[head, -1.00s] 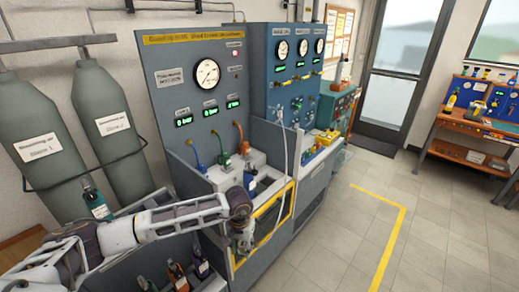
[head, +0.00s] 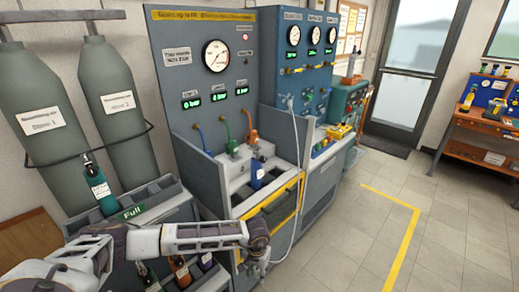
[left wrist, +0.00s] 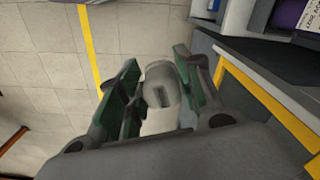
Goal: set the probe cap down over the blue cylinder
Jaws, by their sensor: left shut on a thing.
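The blue cylinder (head: 257,176) stands upright in the white fixture of the test bench, with a pale label on its side. My left gripper (head: 258,262) is in front of the bench and lower than the cylinder, apart from it. In the left wrist view its green-padded fingers are shut on a pale grey rounded piece with a dark slot (left wrist: 160,88), which looks like the probe cap. In the head view the held piece is too small to make out clearly. A pale hose (head: 297,190) hangs down the bench front towards the gripper. My right gripper is not in view.
A yellow-edged bench front (head: 275,215) lies beside the gripper. A teal cylinder (head: 98,188) stands in the rack marked "Full" (head: 150,205) at left; more bottles sit below, partly behind my arm. The tiled floor (head: 345,235) at right is clear.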

